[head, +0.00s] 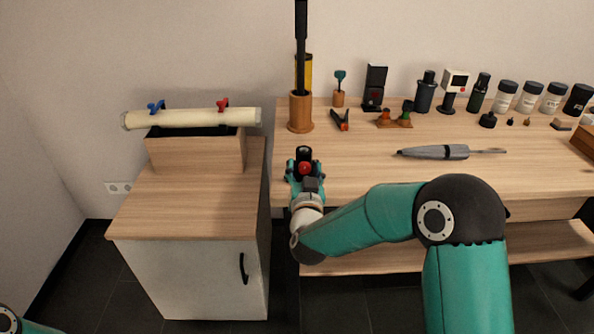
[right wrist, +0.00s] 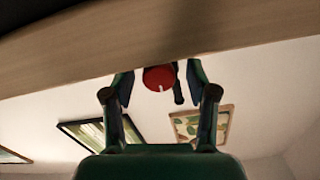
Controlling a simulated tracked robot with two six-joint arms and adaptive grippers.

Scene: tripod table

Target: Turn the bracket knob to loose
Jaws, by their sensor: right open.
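The red bracket knob (head: 305,168) sits on a small black bracket (head: 304,151) near the front edge of the workbench. My right gripper (head: 305,172) is at the knob, its arm coming up from the lower right. In the right wrist view the knob (right wrist: 159,78) lies between the fingertips of my right gripper (right wrist: 158,84). The fingers are open, one on each side; I cannot tell whether either touches it. A pale mark shows on the knob's lower edge. A dark rod-like part shows beside the knob. My left gripper is out of view; a bit of my left arm shows at the lower left.
A cabinet (head: 190,205) with a rolled tube (head: 190,118) on a wooden holder stands at the left.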

